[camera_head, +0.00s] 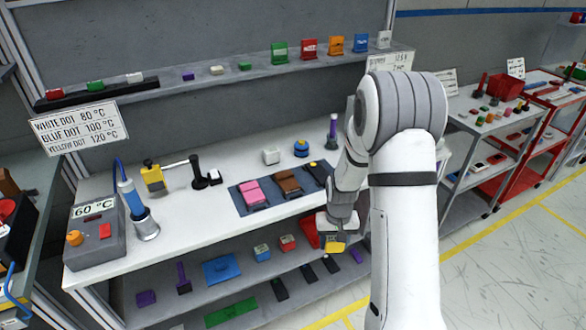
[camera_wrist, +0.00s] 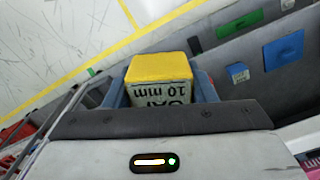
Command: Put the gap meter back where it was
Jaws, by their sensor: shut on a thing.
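The gap meter (camera_wrist: 160,85) is a small block with a yellow face and a white side; its upside-down label seems to read "GAP 10 mm" in the wrist view. My gripper (camera_wrist: 160,92) is shut on it, with a blue-grey finger on each side. In the head view, my gripper (camera_head: 337,228) hangs near the workbench's front edge, with the yellow gap meter (camera_head: 335,246) at its tip. Behind it, part of the lower shelf is hidden.
The white workbench (camera_head: 200,230) carries a dark mat (camera_head: 238,200) with a pink block (camera_head: 254,194) and a brown block (camera_head: 288,182). A 60 °C heater box (camera_head: 97,240) stands left. The lower shelf (camera_head: 185,308) holds several coloured items. Open floor lies right.

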